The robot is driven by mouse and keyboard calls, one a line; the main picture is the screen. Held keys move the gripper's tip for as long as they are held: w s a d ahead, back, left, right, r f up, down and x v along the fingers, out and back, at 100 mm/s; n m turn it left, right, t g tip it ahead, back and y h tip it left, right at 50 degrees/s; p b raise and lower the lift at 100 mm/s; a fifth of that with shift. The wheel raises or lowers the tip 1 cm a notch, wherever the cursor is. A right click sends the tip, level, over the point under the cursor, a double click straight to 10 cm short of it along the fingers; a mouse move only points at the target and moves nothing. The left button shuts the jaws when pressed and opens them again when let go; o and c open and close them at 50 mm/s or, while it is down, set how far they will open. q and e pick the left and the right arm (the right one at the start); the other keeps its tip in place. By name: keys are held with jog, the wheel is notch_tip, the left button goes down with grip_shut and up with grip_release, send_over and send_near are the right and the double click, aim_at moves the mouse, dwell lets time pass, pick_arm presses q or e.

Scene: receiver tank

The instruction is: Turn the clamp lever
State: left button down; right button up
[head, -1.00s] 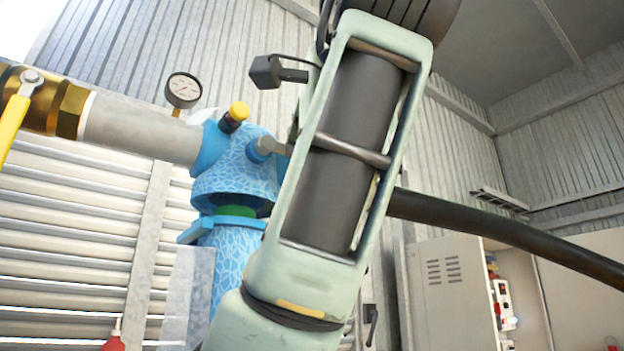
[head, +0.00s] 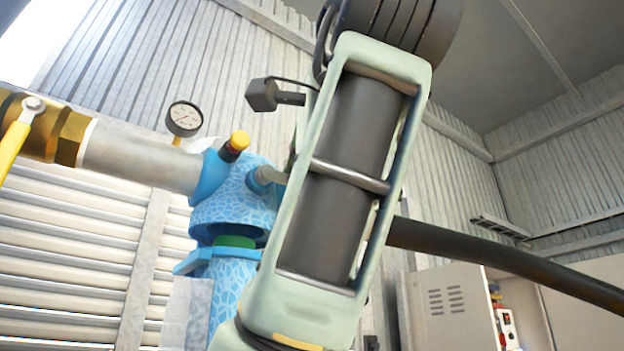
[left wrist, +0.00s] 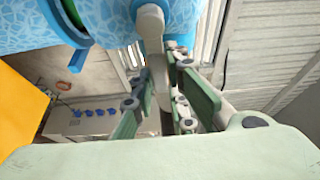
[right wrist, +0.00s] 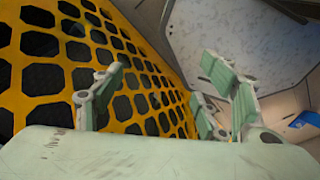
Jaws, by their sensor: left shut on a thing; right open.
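The clamp lever (head: 272,176) is a grey arm on the side of the blue-patterned receiver body (head: 238,200). Its outer part is hidden behind my pale green left arm in the head view. In the left wrist view the lever (left wrist: 150,28) runs down from the blue body between the fingers of my left gripper (left wrist: 163,105), which is shut on it. My right gripper (right wrist: 160,100) is open and empty in the right wrist view, in front of a yellow grating. The right gripper does not show in the head view.
A steel pipe (head: 140,157) with a brass fitting and yellow handle (head: 12,150) enters from the left. A pressure gauge (head: 184,118) stands behind it. A grey cabinet (head: 455,305) is at lower right. The yellow grating (right wrist: 140,70) fills the right gripper's left side.

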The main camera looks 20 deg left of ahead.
pick_arm(q)
jog(key=shift+f, duration=0.1)
dwell(0.6)
jog(key=shift+s+a+f+m+g+h+b, duration=0.15)
jog(key=shift+f+m+g+b, duration=0.35)
jog(key=shift+m, duration=0.45)
jog(key=shift+s+f+m+g+h+b, duration=0.15)
jog(key=shift+f+m+g+b, duration=0.2)
jog(key=shift+f+m+b, duration=0.45)
jog(key=shift+s+a+f+m+g+b, duration=0.15)
jog(key=shift+m+g+b, duration=0.3)
jog(key=shift+m, duration=0.7)
jog(key=shift+f, duration=0.1)
